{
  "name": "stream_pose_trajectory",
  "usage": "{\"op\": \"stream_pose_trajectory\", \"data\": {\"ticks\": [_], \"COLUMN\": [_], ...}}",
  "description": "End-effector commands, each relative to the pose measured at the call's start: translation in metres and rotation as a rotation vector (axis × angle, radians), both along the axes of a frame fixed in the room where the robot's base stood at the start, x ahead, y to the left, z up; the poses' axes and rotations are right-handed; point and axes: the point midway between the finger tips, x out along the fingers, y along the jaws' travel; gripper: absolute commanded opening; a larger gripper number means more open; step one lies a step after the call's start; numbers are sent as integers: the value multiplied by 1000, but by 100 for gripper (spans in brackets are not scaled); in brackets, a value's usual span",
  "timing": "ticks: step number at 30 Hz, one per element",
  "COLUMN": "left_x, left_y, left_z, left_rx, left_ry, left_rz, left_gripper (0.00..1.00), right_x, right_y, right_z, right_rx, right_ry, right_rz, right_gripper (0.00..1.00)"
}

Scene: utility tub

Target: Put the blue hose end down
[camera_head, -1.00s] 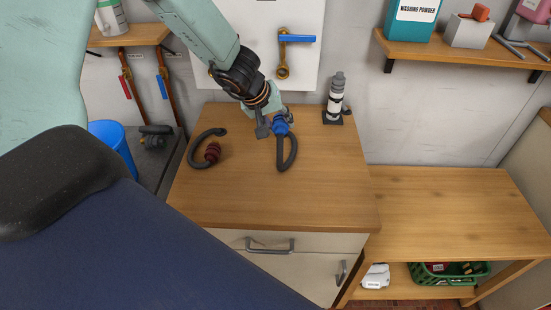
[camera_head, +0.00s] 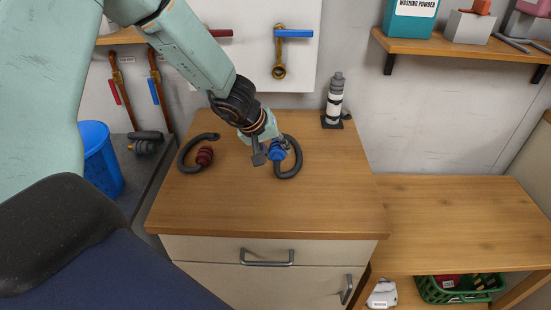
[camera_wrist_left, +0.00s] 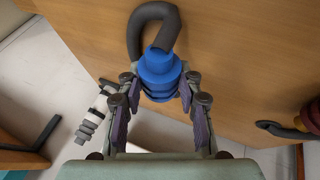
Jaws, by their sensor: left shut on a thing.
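The blue hose end (camera_head: 278,151) is a ribbed blue fitting on a short dark grey hose that curls to its right. My left gripper (camera_head: 267,154) is shut on it over the wooden counter top (camera_head: 270,205). In the left wrist view the blue hose end (camera_wrist_left: 159,72) sits between the two fingers of my left gripper (camera_wrist_left: 158,88), and its hose bends away at the top. I cannot tell whether the fitting touches the wood. My right gripper is not in view.
A red hose end (camera_head: 204,156) on a curled dark hose lies left of my gripper. A grey-and-white cylindrical fitting (camera_head: 335,100) stands at the back right corner. The counter's front and right parts are clear. A blue basket (camera_head: 100,160) stands left.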

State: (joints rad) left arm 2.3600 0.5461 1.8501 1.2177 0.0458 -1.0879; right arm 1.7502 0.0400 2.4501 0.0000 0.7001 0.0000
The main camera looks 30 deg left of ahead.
Motion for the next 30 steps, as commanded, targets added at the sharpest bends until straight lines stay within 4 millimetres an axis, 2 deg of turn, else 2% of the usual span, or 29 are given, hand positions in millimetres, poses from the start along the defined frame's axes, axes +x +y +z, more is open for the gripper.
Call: {"op": "stream_pose_trajectory", "data": {"ticks": [1,3,11,28,29,30], "left_x": [0,0,0,0,0,0], "left_y": [0,0,0,0,0,0], "left_z": [-9,-12,-10,-22,-22,-22], "left_rx": [0,1,0,1,1,1], "left_ry": [0,-1,-1,0,0,0], "left_rz": [0,0,-1,-1,-1,-1], "left_gripper": [2,2,2,2,36,39], "right_x": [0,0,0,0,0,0], "right_y": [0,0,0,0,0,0], "right_z": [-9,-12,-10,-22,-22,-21], "right_rx": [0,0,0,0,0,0], "right_ry": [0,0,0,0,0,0], "right_rz": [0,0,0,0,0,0], "right_gripper": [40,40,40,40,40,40]}}
